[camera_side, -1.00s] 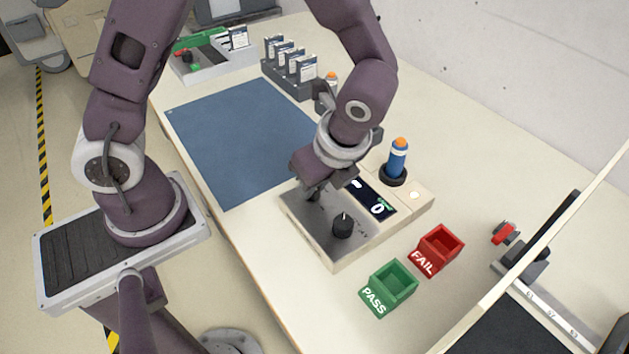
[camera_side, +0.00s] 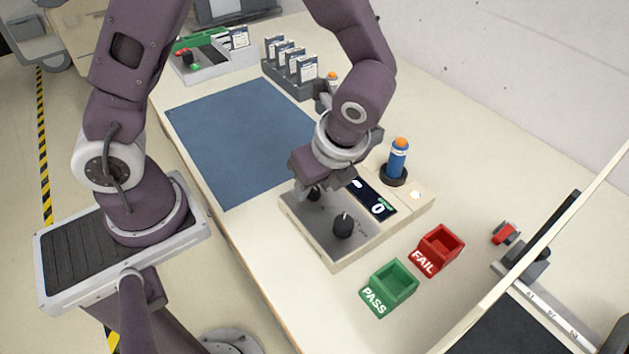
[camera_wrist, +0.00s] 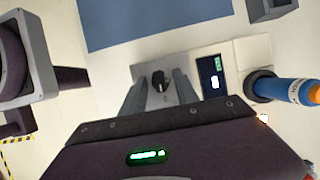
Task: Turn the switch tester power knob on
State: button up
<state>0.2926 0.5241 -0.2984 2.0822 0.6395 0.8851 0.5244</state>
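The switch tester (camera_side: 325,240) is a beige box with a metal top plate on the table. It has a front black knob (camera_side: 343,226), a rear black knob (camera_side: 313,193) and a dark display (camera_side: 376,202) showing a white 0 and a green patch. My gripper (camera_side: 310,186) is pointed down at the rear knob. In the wrist view my gripper's fingers (camera_wrist: 159,92) are apart, with the rear knob (camera_wrist: 158,80) seen in the gap between their tips and not visibly touched. The front knob is hidden in the wrist view. I cannot tell which knob is labelled power.
A green PASS bin (camera_side: 389,287) and a red FAIL bin (camera_side: 437,248) stand to the right of the tester. A blue-and-orange bottle (camera_side: 397,160) stands behind it in a dark holder. A blue mat (camera_side: 235,140) lies clear to the left. A card rack (camera_side: 290,72) is at the back.

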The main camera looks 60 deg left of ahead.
jog(key=v, duration=0.7)
jog(key=s+a+r+n+t+h, duration=0.2)
jog(key=s+r+n, duration=0.3)
jog(key=n, duration=0.4)
jog(key=s+a+r+n+t+h, duration=0.2)
jog(key=s+a+r+n, duration=0.3)
jog(key=n, duration=0.4)
jog(key=shift+s+a+r+t, duration=0.25)
jog(key=shift+s+r+t, duration=0.2)
jog(key=shift+r+t, duration=0.3)
